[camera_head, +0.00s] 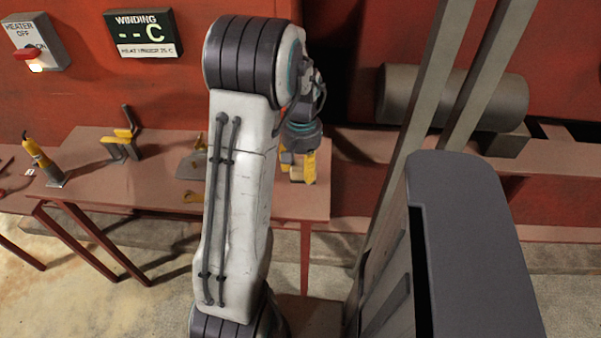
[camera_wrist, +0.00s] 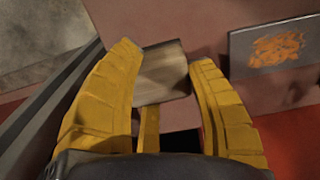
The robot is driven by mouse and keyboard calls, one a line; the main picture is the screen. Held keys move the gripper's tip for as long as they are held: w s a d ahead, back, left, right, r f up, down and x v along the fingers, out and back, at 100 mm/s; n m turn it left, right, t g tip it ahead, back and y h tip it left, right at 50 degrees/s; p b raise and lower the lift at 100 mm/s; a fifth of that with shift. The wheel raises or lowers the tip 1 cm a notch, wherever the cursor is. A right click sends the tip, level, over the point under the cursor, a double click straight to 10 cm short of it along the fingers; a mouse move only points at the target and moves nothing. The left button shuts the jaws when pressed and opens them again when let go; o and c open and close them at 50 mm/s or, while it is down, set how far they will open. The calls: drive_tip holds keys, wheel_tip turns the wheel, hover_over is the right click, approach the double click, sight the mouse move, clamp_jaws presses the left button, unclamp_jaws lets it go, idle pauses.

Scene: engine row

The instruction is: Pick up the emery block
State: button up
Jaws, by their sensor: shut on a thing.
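My gripper (camera_wrist: 164,54) shows in the wrist view with its yellow fingers closed on a tan-brown block, which I take for the emery block (camera_wrist: 163,73). The block sits between the fingertips, and its lower part is partly hidden by the fingers. In the head view my gripper (camera_head: 299,166) is low over the right end of the reddish bench (camera_head: 120,187). The block is hard to make out there. I cannot tell whether it touches the bench.
A grey plate with an orange patch (camera_wrist: 277,49) lies right of the block in the wrist view. A yellow-handled tool (camera_head: 38,153) and a yellow-grey holder (camera_head: 122,146) stand on the bench's left. A heater switch box (camera_head: 35,42) and winding display (camera_head: 143,33) are behind.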

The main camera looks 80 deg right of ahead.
drive_tip(key=s+a+r, duration=0.4)
drive_tip(key=a+r, duration=0.2)
drive_tip(key=a, duration=0.4)
drive_tip(key=shift+s+r+b, duration=0.15)
drive_tip(key=shift+s+b, duration=0.15)
